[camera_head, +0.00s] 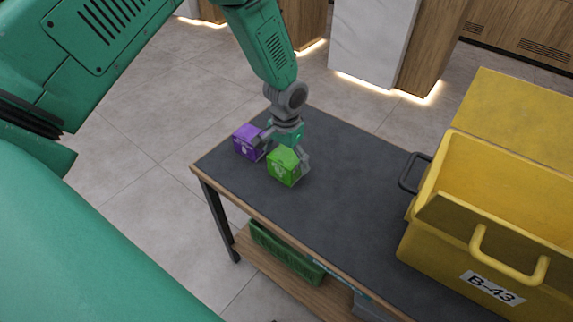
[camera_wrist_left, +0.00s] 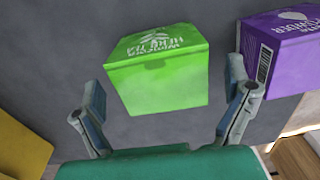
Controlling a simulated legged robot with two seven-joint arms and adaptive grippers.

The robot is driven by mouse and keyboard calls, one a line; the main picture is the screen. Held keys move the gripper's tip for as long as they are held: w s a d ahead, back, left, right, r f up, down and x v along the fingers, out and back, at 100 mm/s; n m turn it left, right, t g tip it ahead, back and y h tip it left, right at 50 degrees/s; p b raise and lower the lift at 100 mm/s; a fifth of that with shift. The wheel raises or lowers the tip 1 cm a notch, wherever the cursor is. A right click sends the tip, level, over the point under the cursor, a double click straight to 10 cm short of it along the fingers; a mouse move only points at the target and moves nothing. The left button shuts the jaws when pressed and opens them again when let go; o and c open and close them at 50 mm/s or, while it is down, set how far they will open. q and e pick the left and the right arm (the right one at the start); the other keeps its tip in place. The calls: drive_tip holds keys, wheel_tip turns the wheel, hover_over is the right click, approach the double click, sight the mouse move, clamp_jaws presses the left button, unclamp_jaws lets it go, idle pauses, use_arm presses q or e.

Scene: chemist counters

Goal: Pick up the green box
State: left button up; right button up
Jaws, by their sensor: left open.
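The green box (camera_head: 284,167) stands on the dark tabletop near its far left end, and it also shows in the left wrist view (camera_wrist_left: 157,72). My left gripper (camera_head: 281,153) is right at the box from above. In the left wrist view its two fingers (camera_wrist_left: 165,100) are spread, one on each side of the box, with gaps between them and its sides. The box is not gripped. Part of its top is hidden by the gripper in the head view. My right gripper is not in view.
A purple box (camera_head: 247,141) stands close beside the green one, near the right finger in the left wrist view (camera_wrist_left: 282,50). A yellow crate (camera_head: 443,258) marked B-43 stands at the table's right. The dark tabletop (camera_head: 345,190) between is clear. A green bin (camera_head: 287,254) sits on the lower shelf.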

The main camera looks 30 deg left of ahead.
use_arm(q)
drive_tip(key=f, duration=0.3)
drive_tip(key=shift+w+f, duration=0.15)
drive_tip(key=shift+w, duration=0.05)
drive_tip(key=shift+a, duration=0.1)
drive_tip(key=c, duration=1.2)
